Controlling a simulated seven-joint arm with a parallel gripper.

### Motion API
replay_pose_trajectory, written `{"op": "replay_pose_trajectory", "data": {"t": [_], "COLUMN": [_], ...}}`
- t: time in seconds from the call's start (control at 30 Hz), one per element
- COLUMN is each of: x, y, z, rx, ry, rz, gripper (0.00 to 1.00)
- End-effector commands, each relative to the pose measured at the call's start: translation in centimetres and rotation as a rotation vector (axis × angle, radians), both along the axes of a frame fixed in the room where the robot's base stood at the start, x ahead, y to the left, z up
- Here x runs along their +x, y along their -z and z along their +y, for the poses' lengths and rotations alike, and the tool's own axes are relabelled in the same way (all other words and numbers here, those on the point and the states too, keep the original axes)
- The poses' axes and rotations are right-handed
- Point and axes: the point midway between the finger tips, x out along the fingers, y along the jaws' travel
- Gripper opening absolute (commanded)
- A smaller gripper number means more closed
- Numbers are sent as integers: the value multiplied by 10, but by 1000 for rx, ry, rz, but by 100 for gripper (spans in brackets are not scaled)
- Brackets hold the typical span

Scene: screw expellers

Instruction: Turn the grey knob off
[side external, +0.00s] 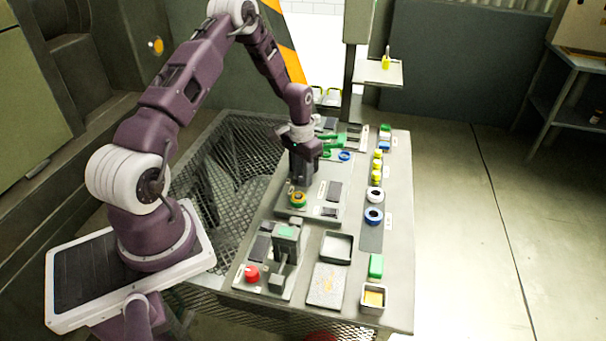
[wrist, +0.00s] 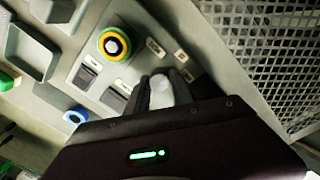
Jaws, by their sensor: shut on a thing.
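The grey knob (wrist: 160,84) shows in the wrist view as a pale round cap on the grey panel (wrist: 140,60). My gripper (wrist: 161,92) has its two dark fingers on either side of the knob, shut on it. Which way the knob is turned cannot be told. In the side external view my gripper (side external: 300,180) points down at the panel (side external: 313,206), just behind a yellow and green ringed knob (side external: 297,199). The grey knob is hidden there by the gripper.
Dark rocker switches (wrist: 88,76) sit beside my fingers. A blue ring (wrist: 75,117) is near. In the side view, a red button (side external: 252,272), a green-topped block (side external: 287,232) and a grey tray (side external: 337,247) stand at the front. Mesh (side external: 215,165) lies left of the panel.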

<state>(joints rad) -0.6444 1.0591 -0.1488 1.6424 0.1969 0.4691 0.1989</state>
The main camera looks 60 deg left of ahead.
Motion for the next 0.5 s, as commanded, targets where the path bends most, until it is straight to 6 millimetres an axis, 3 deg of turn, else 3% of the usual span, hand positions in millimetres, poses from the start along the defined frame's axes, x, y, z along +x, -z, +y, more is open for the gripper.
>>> {"op": "replay_pose_trajectory", "data": {"t": [0.27,0.3,0.37,0.5], "x": [1,1,0,0], "y": [-1,-1,-1,-1], "z": [0,0,0,0], "rx": [0,0,0,0], "ry": [-1,-1,-1,-1], "rz": [-2,-2,-1,-1], "gripper": [0,36,48,50]}}
